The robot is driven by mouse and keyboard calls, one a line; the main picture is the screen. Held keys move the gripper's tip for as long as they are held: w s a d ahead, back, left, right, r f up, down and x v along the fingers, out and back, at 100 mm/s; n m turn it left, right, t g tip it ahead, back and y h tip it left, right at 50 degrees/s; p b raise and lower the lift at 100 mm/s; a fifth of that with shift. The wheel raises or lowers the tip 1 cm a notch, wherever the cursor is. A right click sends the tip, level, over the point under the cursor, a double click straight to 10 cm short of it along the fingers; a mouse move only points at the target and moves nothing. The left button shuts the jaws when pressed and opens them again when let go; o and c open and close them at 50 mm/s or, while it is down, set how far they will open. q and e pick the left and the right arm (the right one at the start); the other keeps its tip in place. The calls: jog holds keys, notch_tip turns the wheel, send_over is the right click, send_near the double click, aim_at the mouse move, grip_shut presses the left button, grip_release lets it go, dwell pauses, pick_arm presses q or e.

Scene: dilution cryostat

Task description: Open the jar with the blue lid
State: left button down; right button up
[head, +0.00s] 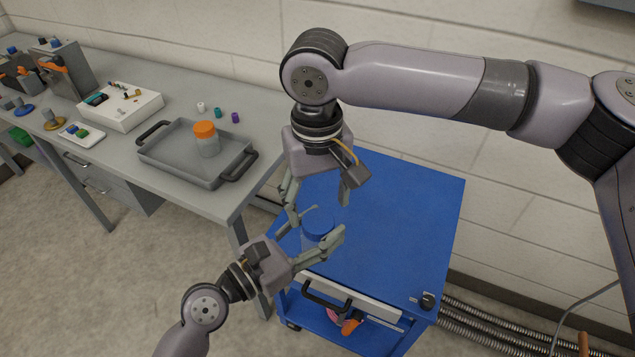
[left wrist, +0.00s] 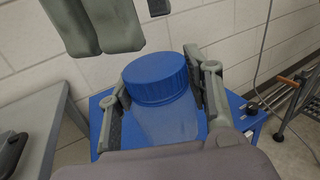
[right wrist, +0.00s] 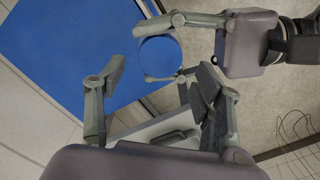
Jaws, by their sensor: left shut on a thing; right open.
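The jar with the blue lid (head: 318,224) stands upright on the blue cart top, with its lid on. In the left wrist view its lid (left wrist: 155,77) and clear body (left wrist: 165,122) sit between the fingers. My left gripper (head: 318,234) is shut on the jar body from the side. My right gripper (head: 318,200) is above the jar, pointing down, open and empty. In the right wrist view the lid (right wrist: 158,56) lies beyond the open fingers, slightly off to one side, and the jar body is hidden below it.
The blue cart (head: 400,215) has free room right of the jar and a drawer handle at its front. On the grey bench at left, a tray (head: 180,172) holds an orange-lidded jar (head: 206,138). Small vials and a white box (head: 120,107) stand behind.

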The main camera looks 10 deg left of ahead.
aim_at(318, 221)
jog(key=shift+f, duration=1.95)
jog(key=shift+c, duration=0.3)
jog(key=c, duration=1.2)
jog(key=shift+o, duration=0.2)
jog(key=n, duration=0.6)
jog(key=o, duration=1.3)
